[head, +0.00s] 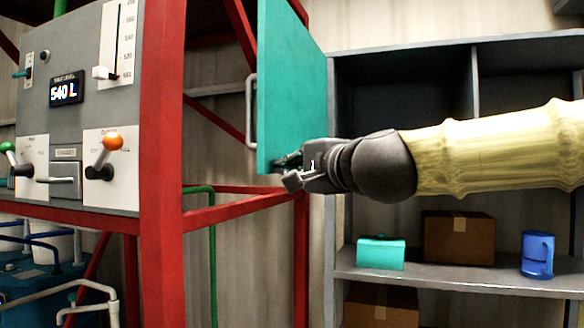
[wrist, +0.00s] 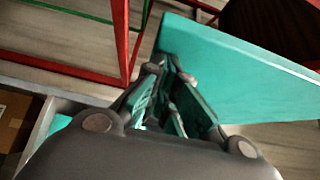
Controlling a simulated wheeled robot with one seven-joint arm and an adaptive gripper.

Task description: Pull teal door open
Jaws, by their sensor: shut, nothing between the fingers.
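The teal door (head: 290,90) stands swung out from the left side of the grey shelf unit (head: 333,215), with its near edge toward me. Its pale bar handle (head: 251,110) is on the left, outer side. My gripper (head: 284,170) is at the lower part of the door, on the shelf side, with its fingers shut and empty. In the wrist view the door (wrist: 240,80) fills the upper right, and the fingertips (wrist: 170,72) are close beside it. I cannot tell whether they touch it.
A red frame (head: 163,160) and a grey control panel (head: 75,110) reading 540 L stand left of the door. The shelf holds a teal box (head: 381,253), a cardboard box (head: 459,237) and a blue mug (head: 537,254). A green pipe (head: 212,250) runs behind the frame.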

